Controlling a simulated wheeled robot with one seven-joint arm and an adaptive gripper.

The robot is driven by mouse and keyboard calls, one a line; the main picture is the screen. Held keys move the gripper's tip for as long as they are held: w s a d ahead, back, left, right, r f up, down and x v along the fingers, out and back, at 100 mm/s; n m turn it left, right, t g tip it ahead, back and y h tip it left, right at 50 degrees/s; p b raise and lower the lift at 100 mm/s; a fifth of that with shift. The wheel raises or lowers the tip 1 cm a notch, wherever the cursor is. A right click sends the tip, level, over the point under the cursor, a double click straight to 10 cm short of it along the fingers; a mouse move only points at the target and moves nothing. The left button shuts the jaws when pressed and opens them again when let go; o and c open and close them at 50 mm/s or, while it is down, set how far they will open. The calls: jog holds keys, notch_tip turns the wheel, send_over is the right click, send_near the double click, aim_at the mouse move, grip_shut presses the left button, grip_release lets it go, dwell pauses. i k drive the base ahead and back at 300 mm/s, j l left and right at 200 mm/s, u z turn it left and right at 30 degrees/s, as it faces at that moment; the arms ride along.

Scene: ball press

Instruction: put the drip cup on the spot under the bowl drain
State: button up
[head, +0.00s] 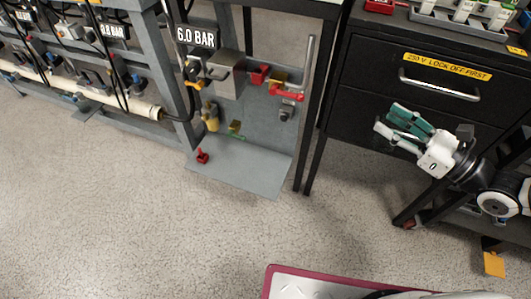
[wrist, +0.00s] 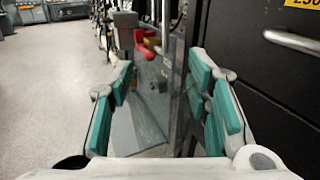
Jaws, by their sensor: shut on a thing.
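My gripper (head: 388,117) is in front of the black drawer cabinet, to the right of the pneumatic stand. In the wrist view its teal-padded fingers (wrist: 160,62) stand apart and lean inward at the tips. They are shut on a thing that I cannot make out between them. I cannot identify the drip cup for certain. A yellowish bowl (head: 211,117) hangs on the stand's panel below the 6.0 BAR sign. Under it is a grey base plate (head: 245,173), also in the wrist view (wrist: 135,130). A small red item (head: 202,156) stands at the plate's left edge. The marked spot is not distinguishable.
The black cabinet (head: 362,95) with a bar handle (head: 440,86) is close beside my gripper. Dark stand legs (head: 308,150) rise right of the plate. Red and brass fittings (head: 270,78) project above it. Speckled floor (head: 150,220) in front is clear.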

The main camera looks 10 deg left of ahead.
aim_at(240, 155)
jog(key=z, duration=0.45)
jog(key=j+z, duration=0.15)
jog(key=z, duration=0.75)
jog(key=j+z, duration=0.15)
jog(key=z, duration=0.3)
jog(key=k+j+z, duration=0.3)
jog(key=j+z, duration=0.2)
jog(key=k+j+z, duration=0.75)
jog(key=z, duration=0.2)
jog(key=k+u, duration=0.25)
jog(key=k, duration=0.15)
jog(key=k+j+u, duration=0.25)
jog(key=k, duration=0.15)
jog(key=k+j+u, duration=0.1)
jog(key=k+u, duration=0.2)
jog(key=k+j+u, duration=0.7)
jog(key=j+u, duration=0.2)
jog(key=j, duration=0.2)
